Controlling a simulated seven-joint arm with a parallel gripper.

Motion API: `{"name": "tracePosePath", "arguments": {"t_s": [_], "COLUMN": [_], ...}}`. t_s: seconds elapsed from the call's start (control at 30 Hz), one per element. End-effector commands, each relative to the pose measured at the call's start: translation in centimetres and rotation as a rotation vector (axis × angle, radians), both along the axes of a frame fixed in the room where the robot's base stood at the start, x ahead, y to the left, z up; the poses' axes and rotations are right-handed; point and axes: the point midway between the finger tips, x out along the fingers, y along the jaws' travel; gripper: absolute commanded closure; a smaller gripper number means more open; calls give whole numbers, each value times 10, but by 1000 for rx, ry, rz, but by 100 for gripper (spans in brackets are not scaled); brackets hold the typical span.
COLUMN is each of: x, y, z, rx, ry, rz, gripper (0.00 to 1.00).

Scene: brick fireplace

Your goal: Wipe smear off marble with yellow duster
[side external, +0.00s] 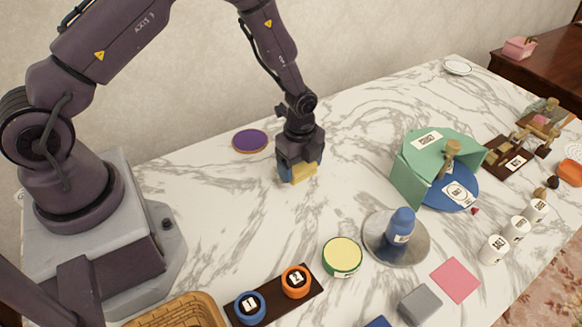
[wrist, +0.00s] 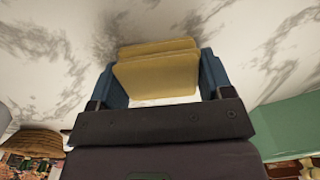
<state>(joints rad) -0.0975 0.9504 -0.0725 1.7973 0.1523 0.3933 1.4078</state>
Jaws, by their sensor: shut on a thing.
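The yellow duster (side external: 302,174) is between the blue fingers of my gripper (side external: 297,166) in the side view, low over the white marble top (side external: 220,200). In the wrist view the folded yellow duster (wrist: 157,72) fills most of the space between the fingers of my gripper (wrist: 160,78), which is shut on it. I cannot tell whether the duster touches the marble. A dark grey patch (wrist: 108,38) shows on the marble just beyond the duster's upper left in the wrist view. I cannot tell it surely from the grey veining.
A purple disc (side external: 250,140) lies behind and left of my gripper. A green stand (side external: 430,158), a metal plate with a blue bottle (side external: 400,226) and a round yellow-green tin (side external: 342,257) stand to the right and front. A wicker basket (side external: 178,310) is at front left. Marble around the gripper is clear.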

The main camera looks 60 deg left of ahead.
Motion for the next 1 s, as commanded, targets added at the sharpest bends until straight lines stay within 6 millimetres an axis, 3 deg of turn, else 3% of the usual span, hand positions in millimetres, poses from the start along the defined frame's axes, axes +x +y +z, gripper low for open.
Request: {"name": "tracePosePath", "arguments": {"t_s": [0.73, 0.87, 1.0], "x": [-73, -71, -56], "y": [0, 12, 10], "z": [0, -1, -1], "rx": [0, 1, 1], "ry": [8, 6, 5], "rz": [-1, 2, -1], "gripper": [52, 52, 52]}}
